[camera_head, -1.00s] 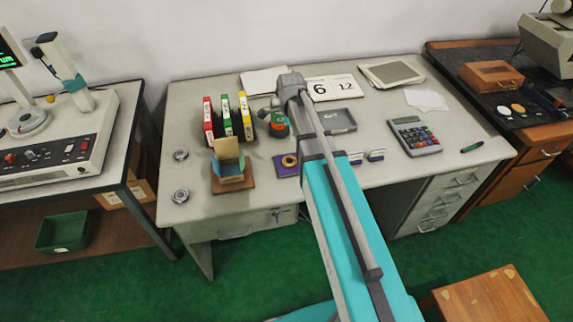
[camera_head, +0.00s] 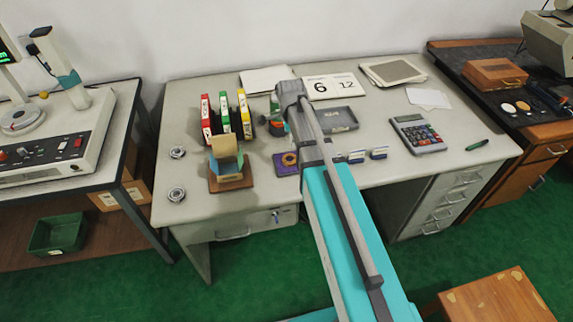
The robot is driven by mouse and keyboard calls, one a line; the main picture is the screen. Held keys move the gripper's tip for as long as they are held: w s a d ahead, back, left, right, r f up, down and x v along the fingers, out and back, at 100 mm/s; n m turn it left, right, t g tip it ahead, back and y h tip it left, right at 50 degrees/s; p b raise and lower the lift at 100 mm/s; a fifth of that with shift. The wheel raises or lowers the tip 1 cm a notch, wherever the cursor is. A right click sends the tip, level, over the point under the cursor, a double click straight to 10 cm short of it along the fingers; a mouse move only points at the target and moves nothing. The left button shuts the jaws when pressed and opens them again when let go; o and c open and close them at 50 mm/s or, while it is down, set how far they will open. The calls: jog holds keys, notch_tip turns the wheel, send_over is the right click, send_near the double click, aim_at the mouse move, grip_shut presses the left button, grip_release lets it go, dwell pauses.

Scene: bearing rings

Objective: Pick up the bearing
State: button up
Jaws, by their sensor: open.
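Two small silver bearing rings lie flat on the left end of the grey desk (camera_head: 400,170). The farther bearing (camera_head: 177,152) is near the left edge, and the nearer bearing (camera_head: 176,194) is close to the front left corner. They are apart and nothing touches them. My arm reaches over the middle of the desk, well to the right of both bearings. My gripper's fingers are hidden behind the arm's wrist and links.
Red, green and yellow binders (camera_head: 225,116) and a wooden block holder (camera_head: 228,165) stand between the bearings and my arm. A purple coaster (camera_head: 286,163), a grey tray (camera_head: 338,119) and a calculator (camera_head: 418,134) lie farther right. Desk around the bearings is clear.

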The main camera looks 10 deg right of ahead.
jog(key=b, duration=0.4)
send_over(290, 159)
jog(key=shift+w+f, duration=0.15)
jog(key=shift+f, duration=0.9)
jog(key=shift+w+f, duration=0.1)
jog(key=shift+f, duration=0.95)
jog(key=shift+s+f+b, duration=0.1)
jog(key=shift+f+b, duration=2.35)
jog(key=shift+f, duration=0.15)
jog(key=c, duration=1.1)
